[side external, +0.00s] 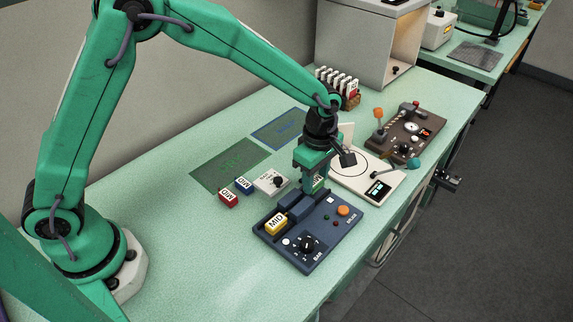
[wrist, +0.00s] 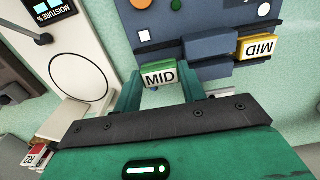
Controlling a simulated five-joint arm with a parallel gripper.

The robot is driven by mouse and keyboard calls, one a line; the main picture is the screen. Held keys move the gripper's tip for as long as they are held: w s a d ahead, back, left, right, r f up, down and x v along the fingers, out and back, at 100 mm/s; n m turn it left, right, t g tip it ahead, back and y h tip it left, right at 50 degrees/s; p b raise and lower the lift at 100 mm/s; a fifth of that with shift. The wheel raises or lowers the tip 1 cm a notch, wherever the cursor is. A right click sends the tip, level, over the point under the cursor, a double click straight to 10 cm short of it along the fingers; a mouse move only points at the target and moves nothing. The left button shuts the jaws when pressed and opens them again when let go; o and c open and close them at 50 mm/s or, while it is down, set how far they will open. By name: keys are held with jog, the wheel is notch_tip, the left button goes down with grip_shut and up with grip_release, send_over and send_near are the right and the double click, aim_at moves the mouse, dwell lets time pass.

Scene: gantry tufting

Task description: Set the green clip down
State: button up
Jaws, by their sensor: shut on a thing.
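The green clip (wrist: 159,76) has a white face marked MID. In the wrist view it sits between the two fingers of my gripper (wrist: 160,86), which is shut on it. In the side view my gripper (side external: 314,183) points down at the back edge of the dark blue device, and the fingers mostly hide the clip. I cannot tell whether the clip touches anything below. A green mat (side external: 222,168) with faint lettering lies on the bench to the left.
The blue device (side external: 322,232) holds a yellow MID clip (side external: 276,224). Red (side external: 228,200) and blue (side external: 244,185) clips and a small white box (side external: 271,181) stand near the green mat. A white moisture meter (side external: 366,178) is to the right. The front-left bench is clear.

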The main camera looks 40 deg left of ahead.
aim_at(315, 181)
jog(key=shift+f, duration=0.3)
jog(key=o, duration=0.9)
jog(key=shift+o, duration=0.6)
jog(key=shift+s, duration=0.1)
jog(key=shift+r, duration=0.1)
notch_tip(315, 181, up, 13)
